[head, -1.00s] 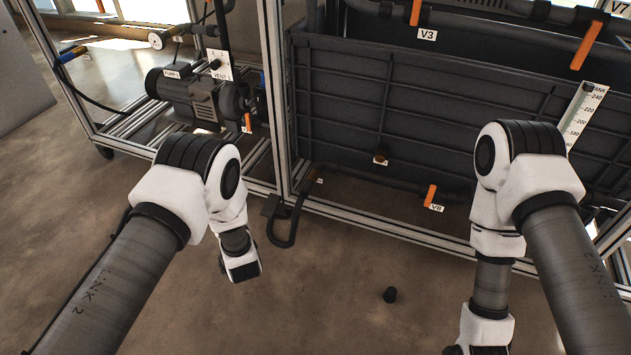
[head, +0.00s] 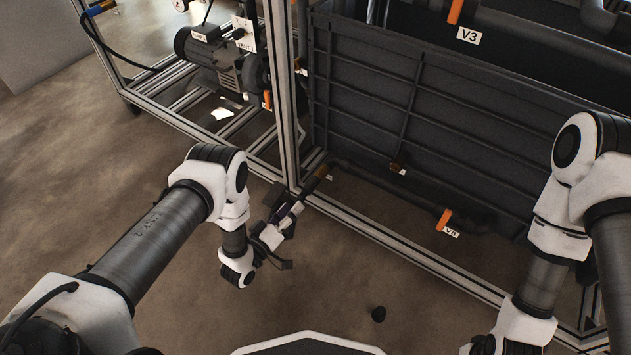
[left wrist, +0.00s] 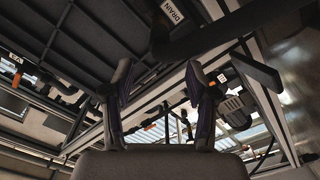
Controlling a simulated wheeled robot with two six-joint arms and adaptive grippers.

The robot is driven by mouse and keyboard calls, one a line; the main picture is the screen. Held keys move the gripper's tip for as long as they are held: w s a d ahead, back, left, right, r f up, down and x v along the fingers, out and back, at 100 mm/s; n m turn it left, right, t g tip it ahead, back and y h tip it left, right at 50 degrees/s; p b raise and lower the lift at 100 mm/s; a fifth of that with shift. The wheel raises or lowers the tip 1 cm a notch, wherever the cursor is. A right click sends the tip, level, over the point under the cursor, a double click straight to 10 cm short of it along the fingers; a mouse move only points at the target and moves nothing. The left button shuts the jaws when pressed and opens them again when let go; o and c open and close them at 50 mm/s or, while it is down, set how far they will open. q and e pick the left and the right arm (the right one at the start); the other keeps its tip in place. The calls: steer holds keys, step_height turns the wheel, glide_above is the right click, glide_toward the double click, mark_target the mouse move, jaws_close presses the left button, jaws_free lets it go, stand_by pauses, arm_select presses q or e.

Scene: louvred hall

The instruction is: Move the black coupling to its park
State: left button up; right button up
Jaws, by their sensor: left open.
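My left gripper (head: 293,209) is at the foot of the frame post, close to the drain hose end. In the left wrist view the gripper (left wrist: 163,85) is open, its two fingers apart with nothing clearly held between them. A thick black hose or pipe with a DRAIN label (left wrist: 172,12) crosses above and beyond the fingers. No park is clearly identifiable. My right gripper's fingers are outside the frame at the bottom.
The metal frame's lower rail (head: 400,250) runs along the dark tank (head: 380,100). Orange-handled valve V8 (head: 445,219) sits low on the pipe. A pump (head: 210,60) stands in the left bay. The brown floor (head: 80,170) at left is open.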

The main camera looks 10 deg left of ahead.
mark_target(306, 193)
arm_select(q)
steer(key=b+x, duration=0.4)
steer(key=x, duration=0.4)
steer(key=shift+w+d+f, duration=0.1)
steer(key=shift+w+f, duration=0.1)
steer(key=shift+b+x, duration=0.5)
steer(key=shift+x, duration=0.3)
steer(key=shift+r, duration=0.2)
jaws_close()
